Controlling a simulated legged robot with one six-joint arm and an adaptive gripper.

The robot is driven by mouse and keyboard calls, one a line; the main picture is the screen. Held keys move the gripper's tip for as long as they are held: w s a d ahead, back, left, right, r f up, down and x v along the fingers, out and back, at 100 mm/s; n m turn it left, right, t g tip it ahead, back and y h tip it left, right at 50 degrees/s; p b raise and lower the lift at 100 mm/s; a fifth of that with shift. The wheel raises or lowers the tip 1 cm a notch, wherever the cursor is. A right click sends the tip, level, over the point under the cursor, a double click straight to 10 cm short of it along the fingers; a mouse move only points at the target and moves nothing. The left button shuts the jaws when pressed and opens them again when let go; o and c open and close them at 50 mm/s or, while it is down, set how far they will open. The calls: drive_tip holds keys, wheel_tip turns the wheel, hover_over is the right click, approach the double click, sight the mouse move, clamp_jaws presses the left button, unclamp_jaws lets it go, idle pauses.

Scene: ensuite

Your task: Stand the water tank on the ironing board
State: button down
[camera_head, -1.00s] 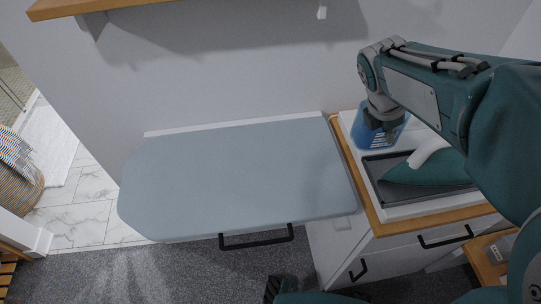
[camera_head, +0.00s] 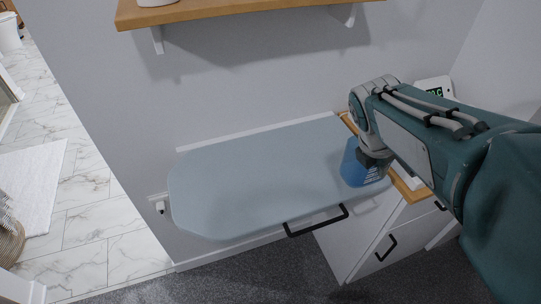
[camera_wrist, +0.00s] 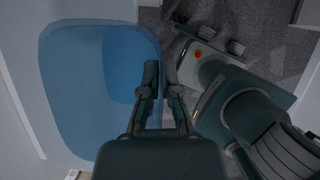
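The water tank (camera_head: 360,170) is a translucent blue container with white markings. It is over the right end of the pale blue ironing board (camera_head: 255,175) in the head view. My gripper (camera_head: 373,158) comes down onto its right side. In the wrist view my gripper's fingers (camera_wrist: 159,78) straddle the right wall of the blue tank (camera_wrist: 75,85), one inside and one outside. The tank looks about upright. I cannot tell whether its base touches the board. The arm hides part of its top.
The rest of the board is bare. A wooden-topped white cabinet (camera_head: 362,238) stands at its right, with a white device with a green display (camera_head: 434,90) beyond. A wooden shelf (camera_head: 240,12) hangs above. A black handle (camera_head: 316,222) is at the board's front edge.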

drive_tip(key=w, duration=0.1)
drive_tip(key=w+f, duration=0.1)
drive_tip(key=w, duration=0.1)
drive_tip(key=w+a+f, duration=0.1)
drive_tip(key=shift+w+f, duration=0.25)
drive_tip(key=w+a+f, duration=0.6)
drive_tip(key=shift+f, duration=0.1)
drive_tip(key=shift+w+d+f, duration=0.2)
drive_tip(key=shift+d+f, duration=0.15)
drive_tip(key=shift+f, duration=0.05)
wheel_tip(320, 180, down, 3)
drive_tip(key=shift+w+f, duration=0.1)
drive_tip(key=shift+a, duration=0.55)
drive_tip(key=shift+d+f, duration=0.1)
drive_tip(key=shift+f, duration=0.05)
drive_tip(key=c, duration=0.9)
unclamp_jaws()
drive_tip(key=shift+d, duration=0.15)
drive_tip(key=shift+o, duration=0.5)
drive_tip(key=shift+d, duration=0.2)
